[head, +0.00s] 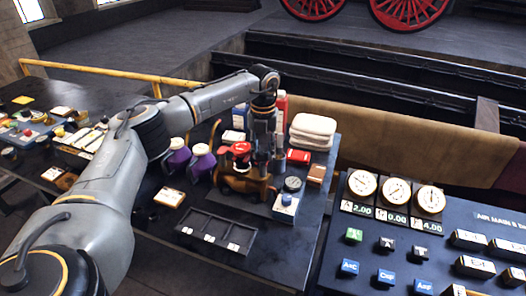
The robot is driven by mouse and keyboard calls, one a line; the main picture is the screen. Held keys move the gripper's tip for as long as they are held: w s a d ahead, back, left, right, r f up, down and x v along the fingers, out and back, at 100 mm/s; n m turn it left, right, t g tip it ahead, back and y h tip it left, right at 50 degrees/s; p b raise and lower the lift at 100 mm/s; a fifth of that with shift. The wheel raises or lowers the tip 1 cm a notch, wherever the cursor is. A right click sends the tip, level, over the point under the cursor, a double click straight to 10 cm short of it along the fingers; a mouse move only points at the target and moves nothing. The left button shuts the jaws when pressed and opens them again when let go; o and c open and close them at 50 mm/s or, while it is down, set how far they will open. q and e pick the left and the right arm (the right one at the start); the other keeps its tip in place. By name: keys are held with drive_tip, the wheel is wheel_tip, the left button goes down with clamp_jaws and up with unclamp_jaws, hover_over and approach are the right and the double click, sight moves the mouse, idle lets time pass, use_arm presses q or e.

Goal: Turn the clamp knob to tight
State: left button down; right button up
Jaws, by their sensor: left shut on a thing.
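My left gripper (262,150) points down over the dark workbench, just right of a red knob (239,149). It is shut on a small part at the brass-coloured fixture (238,184), which I take for the clamp knob. The fingers mostly hide that part, so its setting cannot be read. The red knob sits on top of the fixture, which stands on the bench. My right gripper is not in view.
A pressure gauge (292,184) and a white block with a blue knob (285,205) stand right of the fixture. Purple bottles (202,160) stand left. A dark divided tray (215,232) lies in front. Folded cloths (313,130) lie behind. A gauge panel (430,245) fills the right foreground.

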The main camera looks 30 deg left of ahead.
sight(263, 152)
use_arm(q)
drive_tip(key=m, duration=0.4)
drive_tip(key=shift+m+b, duration=0.3)
drive_tip(key=shift+b, duration=0.05)
drive_tip(key=m, duration=0.4)
drive_tip(key=shift+m+b, duration=0.3)
drive_tip(key=m, duration=0.4)
drive_tip(key=shift+m, duration=0.3)
drive_tip(key=shift+r+m+b, duration=0.1)
drive_tip(key=shift+m+b, duration=0.25)
drive_tip(key=shift+m, duration=1.95)
drive_tip(key=c, duration=1.3)
unclamp_jaws()
wheel_tip(263, 152, up, 12)
